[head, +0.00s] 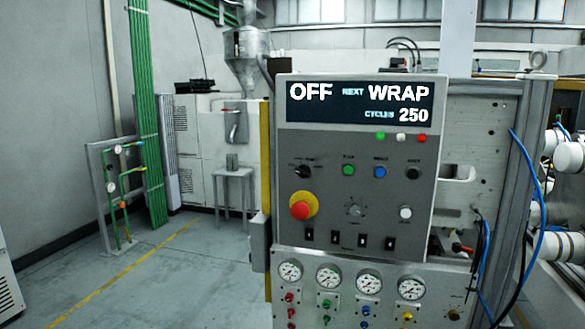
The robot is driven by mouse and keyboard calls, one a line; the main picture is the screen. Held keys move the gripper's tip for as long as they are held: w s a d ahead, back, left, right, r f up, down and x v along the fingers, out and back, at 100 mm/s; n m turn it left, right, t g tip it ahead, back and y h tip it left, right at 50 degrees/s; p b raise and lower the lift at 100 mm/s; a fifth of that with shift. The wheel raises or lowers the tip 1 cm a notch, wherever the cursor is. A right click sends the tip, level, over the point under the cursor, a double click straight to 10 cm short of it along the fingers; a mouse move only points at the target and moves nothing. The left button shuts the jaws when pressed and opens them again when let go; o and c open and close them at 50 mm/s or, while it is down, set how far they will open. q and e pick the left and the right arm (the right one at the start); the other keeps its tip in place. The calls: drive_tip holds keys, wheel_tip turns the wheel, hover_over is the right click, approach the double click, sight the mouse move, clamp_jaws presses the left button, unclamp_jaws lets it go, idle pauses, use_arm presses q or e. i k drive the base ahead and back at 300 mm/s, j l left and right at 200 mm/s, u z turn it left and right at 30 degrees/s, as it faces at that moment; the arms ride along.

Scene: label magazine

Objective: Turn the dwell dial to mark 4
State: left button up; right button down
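A grey control panel (330,185) stands upright right of centre in the head view. A small round grey dial (355,211) with marks around it sits in its lower middle, right of a red mushroom button (300,210) on a yellow ring. It looks like the dwell dial, but its label and numbers are too small to read, so I cannot tell its mark. A black rotary knob (303,172) sits at the panel's upper left. The display (352,103) reads OFF, NEXT WRAP, CYCLES 250. Neither gripper is in view.
Green, blue and black buttons are on the panel, with black switches below. Several gauges (328,279) and coloured knobs sit under it. A blue hose (537,210) and cables hang at the right. A small table (233,175) stands behind left. The floor (170,275) at left is open.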

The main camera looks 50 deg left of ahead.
sight(356, 210)
drive_tip(key=u, duration=1.3)
